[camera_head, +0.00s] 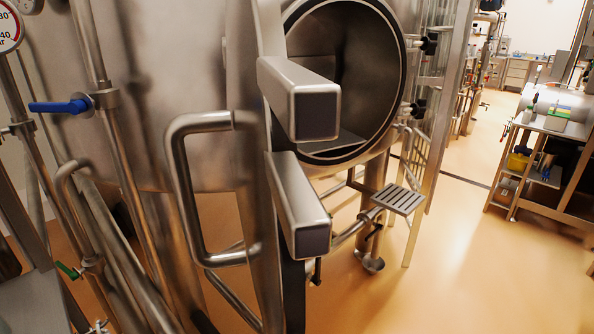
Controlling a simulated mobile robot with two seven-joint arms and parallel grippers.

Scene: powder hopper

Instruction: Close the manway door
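The manway opening (348,60) is a round hole with a dark rim in the side of the steel vessel (150,130). It is uncovered and its inside shows. The manway door (268,30) stands open in front of the vessel, seen nearly edge-on and cut off by the top of the view. A bent tubular handle (181,190) is on its left side. Two thick rectangular steel blocks (316,112) (308,232) stick out toward me from the door, one above the other. Neither of my grippers shows in the head view.
A pipe with a blue-handled valve (62,106) runs down the left, with a green-handled valve (68,270) lower. A small slotted step (398,199) sits below the opening. A workbench (560,128) stands at right. The orange floor (470,270) between is clear.

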